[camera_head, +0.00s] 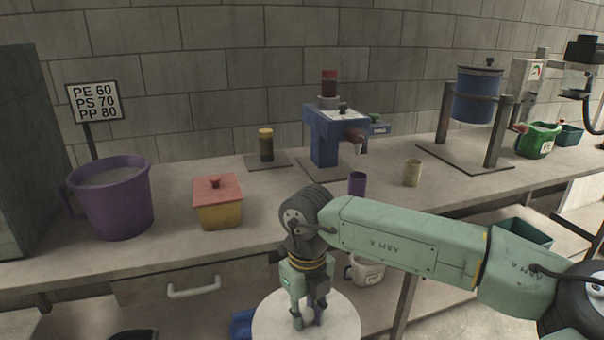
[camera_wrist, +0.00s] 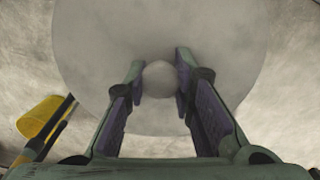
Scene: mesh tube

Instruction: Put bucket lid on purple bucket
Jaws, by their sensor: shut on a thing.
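The purple bucket (camera_head: 112,205) stands upright on the left of the counter, with its handle to the left. Its top shows a pale grey surface inside the rim; I cannot tell what that is. My gripper (camera_head: 309,322) points down in front of the counter's front edge, to the right of the bucket and lower than it. It is shut on the knob of a round pale lid (camera_head: 343,318). In the wrist view, my gripper (camera_wrist: 160,82) has a finger on each side of the round knob, and the lid (camera_wrist: 90,45) spreads out beyond the fingers.
A yellow box with a red lid (camera_head: 217,200) stands right of the bucket. A sign (camera_head: 95,102) stands behind the bucket. A blue machine (camera_head: 325,135), a purple cup (camera_head: 357,184) and a beige cup (camera_head: 412,173) are farther right. A drawer handle (camera_head: 194,288) sticks out below the counter.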

